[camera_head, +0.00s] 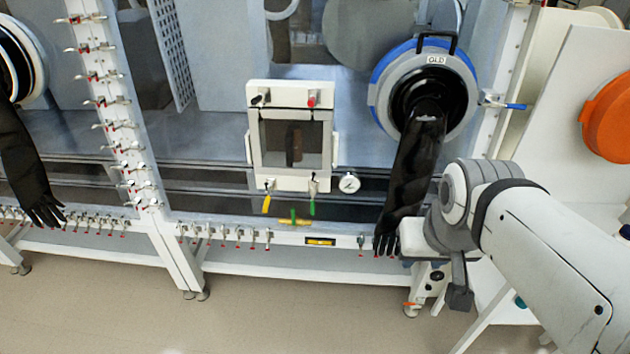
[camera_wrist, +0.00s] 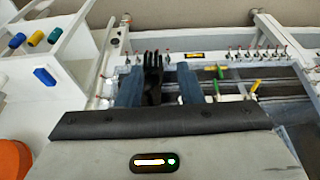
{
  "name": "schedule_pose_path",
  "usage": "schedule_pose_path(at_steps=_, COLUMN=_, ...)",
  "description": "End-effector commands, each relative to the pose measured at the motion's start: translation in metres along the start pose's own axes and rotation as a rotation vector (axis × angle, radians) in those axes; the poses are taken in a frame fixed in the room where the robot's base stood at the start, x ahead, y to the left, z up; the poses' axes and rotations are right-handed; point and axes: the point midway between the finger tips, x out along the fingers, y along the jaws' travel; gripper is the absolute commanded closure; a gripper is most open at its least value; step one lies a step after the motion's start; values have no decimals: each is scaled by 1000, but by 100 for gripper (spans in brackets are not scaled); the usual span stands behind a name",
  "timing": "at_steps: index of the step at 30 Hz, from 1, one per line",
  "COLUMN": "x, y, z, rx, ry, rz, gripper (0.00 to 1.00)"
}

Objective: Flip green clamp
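A clamp with a green handle (camera_head: 313,206) hangs at the lower right corner of the small framed door, its handle pointing down. It also shows in the wrist view (camera_wrist: 216,88), just right of my right finger. A second green handle (camera_head: 293,215) sits on a yellow fitting just below; which one the task means I cannot tell for sure. My gripper (camera_wrist: 160,85) is open, its two blue-grey fingers wide apart with nothing held between them. It is well to the right of the clamp in the head view, where its fingers are not clearly seen.
A black glove (camera_head: 412,170) hangs from the blue-ringed port near my arm; its fingers show beyond my gripper in the wrist view. A yellow-handled clamp (camera_head: 266,203) is left of the green one. Several small valves line the lower rail. The floor in front is clear.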

Motion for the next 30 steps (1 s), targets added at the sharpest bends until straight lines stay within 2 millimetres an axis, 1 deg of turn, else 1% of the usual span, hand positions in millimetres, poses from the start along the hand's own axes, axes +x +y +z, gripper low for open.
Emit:
schedule_pose_path(at_steps=3, x=0, y=0, z=0, rx=0, ry=1, rz=0, gripper=67)
schedule_pose_path(at_steps=5, x=5, y=0, z=-2, rx=0, ry=8, rz=2, gripper=67)
schedule_pose_path(at_steps=7, x=18, y=1, z=-8, rx=-2, ry=34, rz=9, gripper=67)
schedule_pose_path(at_steps=8, x=26, y=-3, z=-13, rx=-12, ry=53, rz=11, gripper=67)
schedule_pose_path(at_steps=11, x=63, y=-3, z=-37, rx=-25, ry=148, rz=29, gripper=67)
schedule_pose_path(at_steps=12, x=81, y=-3, z=-50, rx=-31, ry=199, rz=35, gripper=67)
schedule_pose_path(at_steps=14, x=108, y=-4, z=-70, rx=-46, ry=285, rz=40, gripper=67)
schedule_pose_path(at_steps=15, x=127, y=-7, z=-85, rx=-58, ry=345, rz=39, gripper=67)
schedule_pose_path(at_steps=17, x=152, y=-12, z=-106, rx=-78, ry=437, rz=31, gripper=67)
schedule_pose_path(at_steps=18, x=168, y=-17, z=-120, rx=-93, ry=497, rz=20, gripper=67)
schedule_pose_path(at_steps=20, x=191, y=-27, z=-138, rx=-116, ry=584, rz=-6, gripper=67)
schedule_pose_path(at_steps=21, x=207, y=-35, z=-148, rx=-137, ry=640, rz=-34, gripper=67)
schedule_pose_path(at_steps=23, x=228, y=-45, z=-164, rx=-154, ry=732, rz=-56, gripper=67)
schedule_pose_path(at_steps=24, x=243, y=-54, z=-172, rx=-171, ry=788, rz=-86, gripper=67)
schedule_pose_path(at_steps=26, x=263, y=-70, z=-182, rx=-196, ry=868, rz=-140, gripper=67)
schedule_pose_path(at_steps=27, x=276, y=-81, z=-188, rx=-211, ry=919, rz=-180, gripper=67)
schedule_pose_path(at_steps=30, x=302, y=-106, z=-195, rx=-245, ry=1030, rz=-283, gripper=67)
